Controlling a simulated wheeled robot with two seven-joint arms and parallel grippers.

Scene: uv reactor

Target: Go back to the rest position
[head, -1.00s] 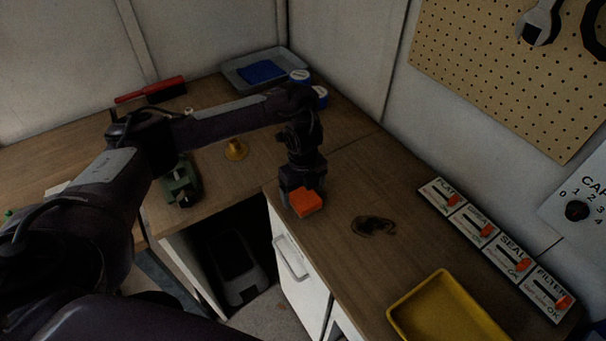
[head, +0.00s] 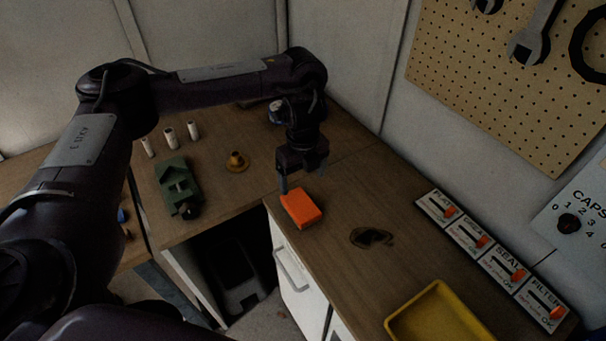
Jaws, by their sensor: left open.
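My left gripper (head: 303,180) is open and points down at the worktop, its arm reaching in from the left. It is empty. An orange block (head: 302,209) lies on the worktop just in front of and below its fingers, apart from them as far as I can tell. My right gripper does not show.
A green vise (head: 177,184), a brass fitting (head: 236,163) and several white cylinders (head: 170,137) stand on the left worktop. A yellow tray (head: 438,308) is at front right, by a switch panel (head: 491,256). A dark stain (head: 371,237) marks otherwise clear worktop.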

